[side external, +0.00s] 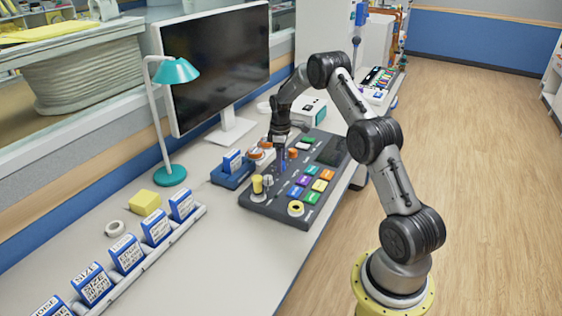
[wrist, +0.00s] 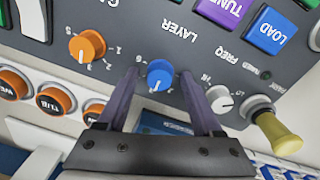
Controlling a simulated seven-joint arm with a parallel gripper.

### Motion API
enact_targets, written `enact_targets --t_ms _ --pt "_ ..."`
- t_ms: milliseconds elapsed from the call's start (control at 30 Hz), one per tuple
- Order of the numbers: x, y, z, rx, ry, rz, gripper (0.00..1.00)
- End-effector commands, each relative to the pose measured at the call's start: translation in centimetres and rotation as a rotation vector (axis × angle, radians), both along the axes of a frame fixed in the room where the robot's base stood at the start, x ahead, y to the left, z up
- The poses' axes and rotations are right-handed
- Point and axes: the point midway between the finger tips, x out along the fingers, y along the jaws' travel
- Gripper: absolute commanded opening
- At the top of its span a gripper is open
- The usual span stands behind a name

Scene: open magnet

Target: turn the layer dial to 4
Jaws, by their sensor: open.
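The layer dial is a blue round knob (wrist: 160,75) on the dark grey control panel (wrist: 140,25), near the upside-down LAYER label in the wrist view. A pale pointer mark shows near its lower side in that view; the number it points at is too small to read for sure. My gripper (wrist: 159,92) is open, with one purple-grey finger to each side of the blue dial. I cannot tell whether either finger touches it.
An orange dial (wrist: 87,47) and a white dial (wrist: 219,98) flank the blue one. A yellow-handled lever (wrist: 275,130) stands beyond the white dial. Orange round buttons (wrist: 54,98) lie close by. A monitor (side external: 215,65) and a teal lamp (side external: 175,72) stand behind the panel.

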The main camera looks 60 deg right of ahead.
Motion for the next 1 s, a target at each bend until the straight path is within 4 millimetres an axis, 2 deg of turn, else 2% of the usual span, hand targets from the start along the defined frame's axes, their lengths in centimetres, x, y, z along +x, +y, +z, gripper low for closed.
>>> enact_targets --t_ms 167,500,567,1000 --pt "0.00 0.01 -0.01 0.000 0.000 0.000 0.67" --pt "0.02 0.02 0.03 0.000 0.000 0.000 0.08" --pt "0.02 0.01 0.04 0.000 0.000 0.000 0.00" --pt "0.06 0.01 0.07 -0.001 -0.001 -0.060 0.00"
